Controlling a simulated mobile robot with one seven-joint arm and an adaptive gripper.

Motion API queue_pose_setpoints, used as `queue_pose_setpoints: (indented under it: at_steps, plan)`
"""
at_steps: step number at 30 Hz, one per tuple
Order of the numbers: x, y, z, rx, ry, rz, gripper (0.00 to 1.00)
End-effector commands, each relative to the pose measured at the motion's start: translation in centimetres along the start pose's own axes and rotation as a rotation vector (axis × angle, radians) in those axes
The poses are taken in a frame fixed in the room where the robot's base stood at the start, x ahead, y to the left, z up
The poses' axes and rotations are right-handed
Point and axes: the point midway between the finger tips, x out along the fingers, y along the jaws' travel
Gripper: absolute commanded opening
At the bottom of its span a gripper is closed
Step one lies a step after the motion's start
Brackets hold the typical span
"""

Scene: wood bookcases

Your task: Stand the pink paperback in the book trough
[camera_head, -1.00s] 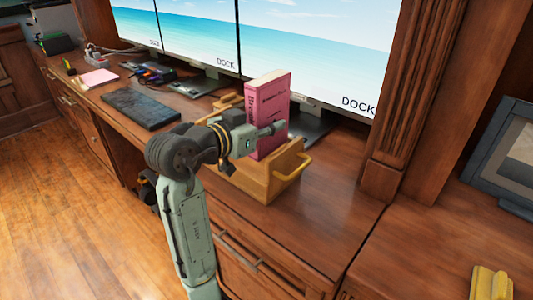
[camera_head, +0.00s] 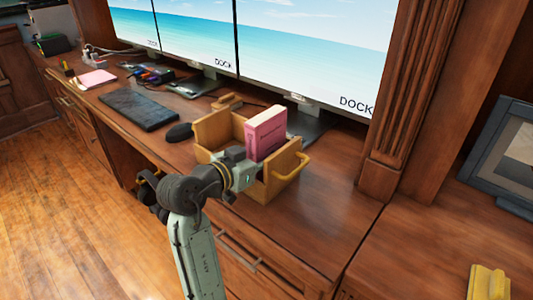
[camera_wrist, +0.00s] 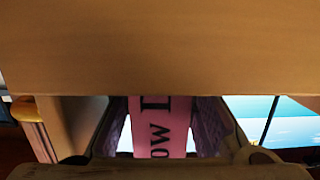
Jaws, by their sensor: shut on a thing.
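The pink paperback (camera_head: 265,135) is upright, its lower part inside the right half of the wooden book trough (camera_head: 212,130). Its upper part rises above the trough's walls. My gripper (camera_head: 250,167) reaches in at the trough's front side and is shut on the book. In the wrist view, the pink cover with dark letters (camera_wrist: 160,125) shows between my fingers, and a broad tan panel, seemingly a trough wall, fills the upper part. The book's bottom edge is hidden, so I cannot tell whether it touches the trough floor.
The trough stands on the desk in front of the monitors (camera_head: 300,60), with a yellow handle (camera_head: 292,168) on its right end. A dark mouse (camera_head: 180,132) and keyboard (camera_head: 140,109) lie to its left. The desk to its right is clear.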

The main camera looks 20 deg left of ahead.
Motion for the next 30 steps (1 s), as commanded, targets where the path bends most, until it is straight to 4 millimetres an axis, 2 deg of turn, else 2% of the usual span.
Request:
queue_pose_setpoints:
  at_steps: [5,16,20,30]
  plan:
    - [0.0,0.0,0.1,0.0,-0.001,0.0,0.33]
    - [-0.2,-0.1,-0.3,0.0,0.0,-0.001,0.33]
    - [-2.1,-0.1,0.0,0.0,0.001,-0.004,0.33]
    - [-9.3,-0.1,-0.1,0.001,0.001,-0.004,0.33]
